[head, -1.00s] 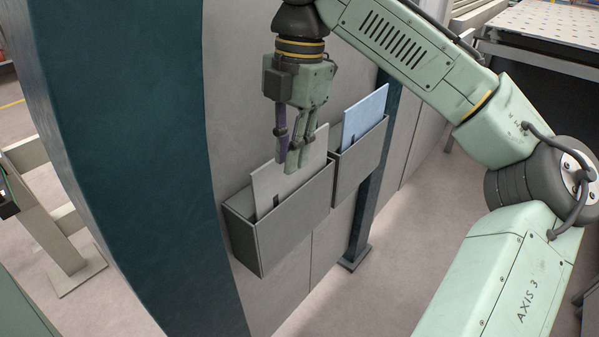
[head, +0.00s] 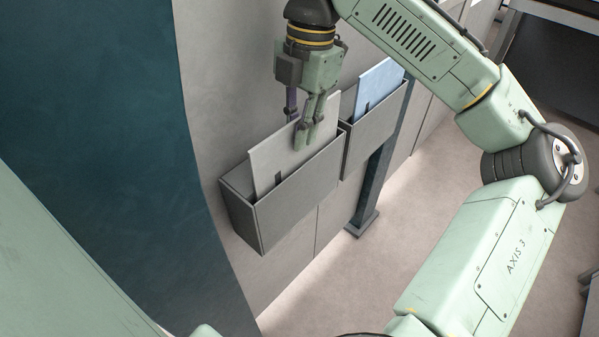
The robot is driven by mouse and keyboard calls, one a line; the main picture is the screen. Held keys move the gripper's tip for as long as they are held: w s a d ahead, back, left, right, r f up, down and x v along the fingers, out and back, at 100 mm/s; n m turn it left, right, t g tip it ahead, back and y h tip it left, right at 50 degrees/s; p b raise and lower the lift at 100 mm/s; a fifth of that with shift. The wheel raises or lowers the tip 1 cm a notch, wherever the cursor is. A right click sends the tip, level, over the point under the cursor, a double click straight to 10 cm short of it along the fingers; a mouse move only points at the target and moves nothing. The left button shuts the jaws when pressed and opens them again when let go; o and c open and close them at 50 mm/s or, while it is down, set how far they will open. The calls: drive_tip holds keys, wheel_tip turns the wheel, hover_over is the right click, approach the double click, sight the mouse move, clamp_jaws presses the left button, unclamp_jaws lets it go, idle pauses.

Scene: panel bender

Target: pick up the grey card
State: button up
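The grey card (head: 273,158) stands upright, slightly tilted, in the nearer grey wall pocket (head: 284,207), its upper part above the pocket's front. My gripper (head: 297,134) points down over the card's top edge in the head view. Its green finger is in front of the card, and its purple finger goes down behind the top edge, where its tip is hidden. The fingers look apart, straddling the card; contact is hard to see. The lower part of the card is hidden inside the pocket.
A second grey pocket (head: 376,132) with a blue card (head: 379,84) hangs just to the right. Both are on a grey panel beside a dark teal column (head: 110,120). A dark post (head: 371,192) stands below the second pocket.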

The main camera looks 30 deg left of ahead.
drive_tip(key=f, duration=0.4)
drive_tip(key=shift+s+f, duration=0.25)
drive_tip(key=shift+s, duration=0.1)
drive_tip(key=shift+c, duration=0.6)
clamp_jaws()
